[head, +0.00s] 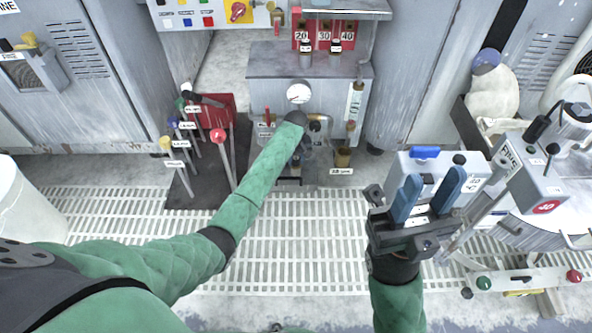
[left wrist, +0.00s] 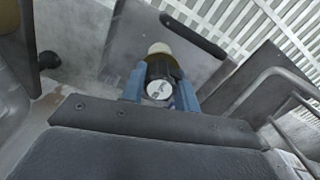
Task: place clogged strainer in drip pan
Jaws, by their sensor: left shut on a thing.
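My left gripper (head: 302,156) is low at the front of the grey machine in the head view, mostly hidden behind my green arm. In the left wrist view its blue fingers (left wrist: 160,92) are shut on a small dark cylinder (left wrist: 161,70) with a pale round face and a cream end, likely the strainer. Clogging cannot be made out. A grey tray-like surface (head: 290,182), possibly the drip pan, lies under the machine's front; a grey panel with a dark slot (left wrist: 192,36) is beyond the fingers. My right gripper (head: 428,196) is open and empty at the right.
The grey machine (head: 275,92) has a round gauge (head: 299,93). Several levers stand on a dark mat (head: 190,190) with a red bin (head: 213,107) behind. A control box (head: 533,165) stands at the right. The grated floor (head: 300,240) is clear.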

